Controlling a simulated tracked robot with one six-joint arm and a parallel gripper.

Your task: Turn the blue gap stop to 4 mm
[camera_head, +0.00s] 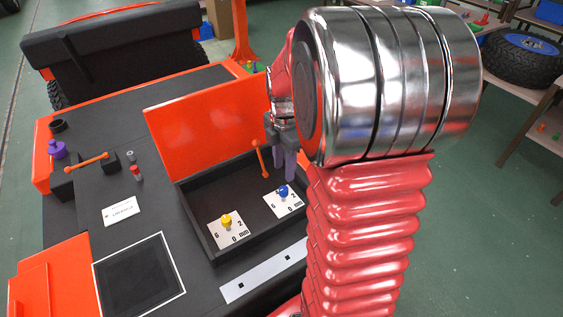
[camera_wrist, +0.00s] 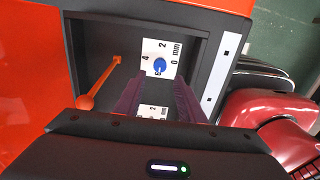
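The blue gap stop (camera_head: 284,191) is a small round knob on a white dial plate (camera_head: 291,209) marked 0 to 6 mm, inside a shallow black tray (camera_head: 196,216). The blue gap stop also shows in the wrist view (camera_wrist: 160,65), just past my fingertips and roughly centred between them. The mark it points to is too small to read. My gripper (camera_head: 285,171) has two purple fingers spread apart, empty, above the blue knob in the head view. In the wrist view, my gripper (camera_wrist: 159,82) shows a clear space between its fingers.
A yellow knob (camera_head: 226,220) on its own dial plate stands left of the blue one. An orange lever (camera_head: 261,159) rises in the tray near my fingers and also shows in the wrist view (camera_wrist: 100,82). An orange panel (camera_head: 203,119) stands behind the tray.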

